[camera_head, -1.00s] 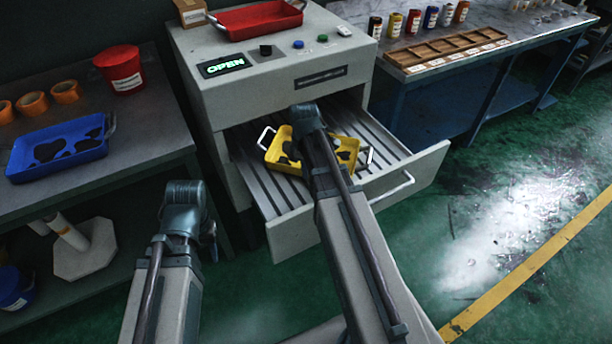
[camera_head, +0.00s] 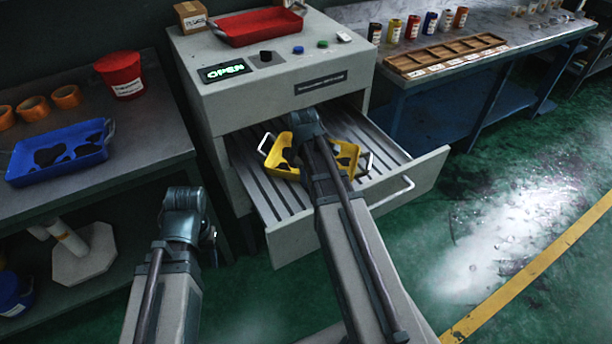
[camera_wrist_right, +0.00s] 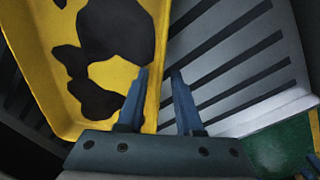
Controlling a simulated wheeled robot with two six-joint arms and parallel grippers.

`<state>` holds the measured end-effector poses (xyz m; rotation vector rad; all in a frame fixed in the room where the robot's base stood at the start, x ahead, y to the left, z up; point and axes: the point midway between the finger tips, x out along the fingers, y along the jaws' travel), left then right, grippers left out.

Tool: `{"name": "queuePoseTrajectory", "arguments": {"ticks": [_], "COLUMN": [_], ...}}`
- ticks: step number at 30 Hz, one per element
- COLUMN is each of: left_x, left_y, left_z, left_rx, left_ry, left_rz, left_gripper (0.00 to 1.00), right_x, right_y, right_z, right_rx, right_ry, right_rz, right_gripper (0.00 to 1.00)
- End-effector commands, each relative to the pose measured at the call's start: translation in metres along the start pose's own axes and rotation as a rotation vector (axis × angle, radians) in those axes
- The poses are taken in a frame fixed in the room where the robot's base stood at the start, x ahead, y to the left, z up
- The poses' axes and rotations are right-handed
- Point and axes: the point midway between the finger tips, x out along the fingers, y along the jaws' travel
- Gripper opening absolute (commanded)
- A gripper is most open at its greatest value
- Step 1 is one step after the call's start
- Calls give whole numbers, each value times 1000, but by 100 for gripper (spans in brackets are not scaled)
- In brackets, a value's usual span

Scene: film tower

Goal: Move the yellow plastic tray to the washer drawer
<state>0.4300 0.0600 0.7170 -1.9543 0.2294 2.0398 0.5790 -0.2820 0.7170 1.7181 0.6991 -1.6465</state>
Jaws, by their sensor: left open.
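The yellow tray (camera_head: 284,158), with dark stains and white handles, is inside the open washer drawer (camera_head: 285,213). Whether it rests fully on the drawer's ribbed floor, I cannot tell. My right arm covers its middle in the head view. In the right wrist view the tray (camera_wrist_right: 60,50) fills the left side. My right gripper (camera_wrist_right: 160,72) has its two blue fingers apart, on either side of the tray's side wall, with a visible gap. My left gripper (camera_head: 208,238) is left of the drawer, away from the tray, open and mostly hidden behind its wrist.
The washer (camera_head: 265,105) shows a green OPEN display and has a red tray (camera_head: 258,27) on top. A blue tray (camera_head: 58,154) and red bucket (camera_head: 121,72) stand on the left bench. A wooden rack (camera_head: 445,55) and several small bottles are on the right bench.

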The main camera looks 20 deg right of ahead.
Motion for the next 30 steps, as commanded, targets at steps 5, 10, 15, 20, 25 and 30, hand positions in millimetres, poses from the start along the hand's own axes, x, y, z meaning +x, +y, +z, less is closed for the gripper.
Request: {"name": "queuePoseTrajectory", "arguments": {"ticks": [5, 10, 15, 20, 25, 30], "left_x": [-13, -34, -60, -84, -108, -120], "left_y": [-1, -3, -6, -8, -10, -12], "left_z": [1, 2, 4, 5, 6, 7], "left_rx": [0, 0, 0, 0, -1, -1], "left_ry": [0, 0, 0, 0, 0, 0], "left_rz": [0, 0, 0, 0, 0, 0], "left_gripper": [47, 47, 47, 47, 47, 47], "right_x": [-13, -34, -60, -85, -109, -122], "right_y": [0, 0, 0, 0, 0, 0], "right_z": [0, 0, 0, 0, 0, 0], "right_rx": [0, 0, 0, -1, 0, 0], "right_ry": [0, 0, 0, 0, 0, 0], "right_rz": [0, 0, 0, 0, 0, 0], "right_gripper": [35, 35, 35, 35, 35, 35]}}
